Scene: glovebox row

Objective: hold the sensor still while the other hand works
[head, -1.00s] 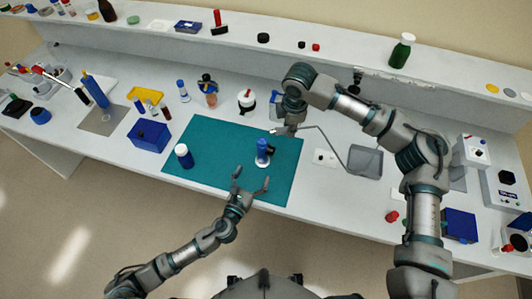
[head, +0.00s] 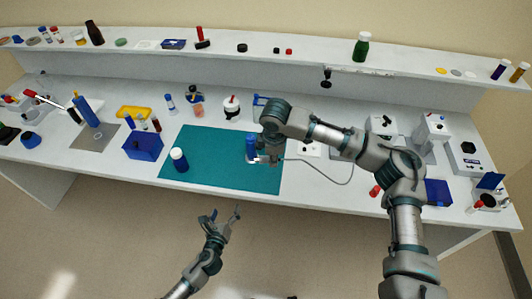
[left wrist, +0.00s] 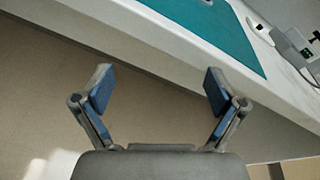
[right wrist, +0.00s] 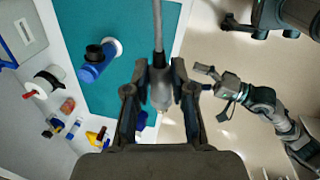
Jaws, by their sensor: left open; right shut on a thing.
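My right gripper (right wrist: 160,92) is shut on a grey probe-like sensor (right wrist: 161,98) with a cable, as the right wrist view shows. In the head view this gripper (head: 266,157) is over the right part of the teal mat (head: 215,178), close beside a blue cylinder (head: 251,146). The right wrist view shows this cylinder (right wrist: 92,70) with a dark top and a white round base, apart from the sensor. In the head view the sensor is mostly hidden by the gripper. My left gripper (head: 226,216) is open and empty, in front of the bench edge; the left wrist view shows its fingers (left wrist: 158,92) wide apart.
A blue bottle with a white cap (head: 180,160) stands on the mat's left part. A blue bin (head: 143,146) is left of the mat. The sensor's cable (head: 335,180) loops right across the bench. Instruments (head: 430,130) stand at the right. The mat's middle is clear.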

